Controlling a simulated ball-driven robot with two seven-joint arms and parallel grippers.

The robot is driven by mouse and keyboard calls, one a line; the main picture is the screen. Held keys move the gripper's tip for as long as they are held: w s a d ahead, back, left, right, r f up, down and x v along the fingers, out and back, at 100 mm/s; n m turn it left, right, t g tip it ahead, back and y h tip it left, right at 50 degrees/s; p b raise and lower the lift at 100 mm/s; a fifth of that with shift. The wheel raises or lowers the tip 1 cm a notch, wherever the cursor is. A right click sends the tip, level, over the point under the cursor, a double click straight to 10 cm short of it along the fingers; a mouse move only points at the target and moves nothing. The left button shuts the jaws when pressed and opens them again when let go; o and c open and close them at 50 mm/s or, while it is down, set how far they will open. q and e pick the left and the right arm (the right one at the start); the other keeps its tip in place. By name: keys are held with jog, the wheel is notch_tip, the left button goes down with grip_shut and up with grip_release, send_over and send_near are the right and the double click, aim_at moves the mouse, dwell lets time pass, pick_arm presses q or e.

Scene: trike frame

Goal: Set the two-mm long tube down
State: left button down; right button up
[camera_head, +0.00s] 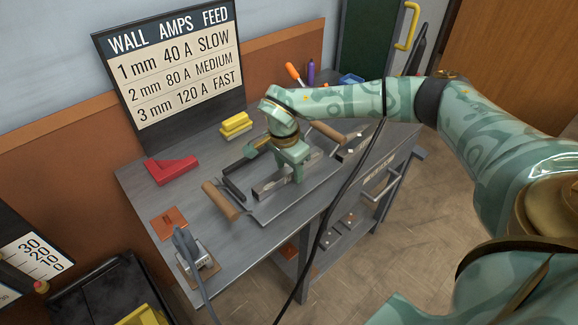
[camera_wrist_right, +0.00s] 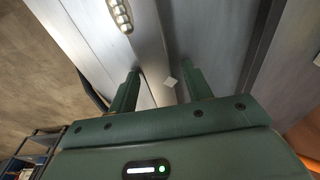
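My right gripper (camera_head: 297,176) points down over a grey tray (camera_head: 262,219) on the workbench. A grey metal tube (camera_head: 271,185) lies low at the tray, running under and past the gripper, its near end showing. In the right wrist view the two green fingers (camera_wrist_right: 160,80) stand apart, on either side of a grey metal surface with a small white mark. I cannot tell whether they press on it. A darker bar (camera_head: 234,189) lies left of the tube. The tube's wall thickness cannot be read. My left gripper is out of view.
The tray has wooden handles (camera_head: 221,200) at its ends. A red angled block (camera_head: 171,170), yellow blocks (camera_head: 235,125) and a grey tool with a cable (camera_head: 189,249) sit around it on the workbench (camera_head: 140,190). A wall sign (camera_head: 172,62) stands behind.

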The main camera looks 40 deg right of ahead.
aim_at(285, 171)
pick_arm(q)
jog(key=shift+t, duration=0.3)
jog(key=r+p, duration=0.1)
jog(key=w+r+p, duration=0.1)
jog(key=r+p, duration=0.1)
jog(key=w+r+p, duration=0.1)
jog(key=p, duration=0.1)
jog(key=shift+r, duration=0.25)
pick_arm(e)
notch_tip(285, 171, up, 12)
jog(key=a, duration=0.1)
jog(key=shift+a, duration=0.25)
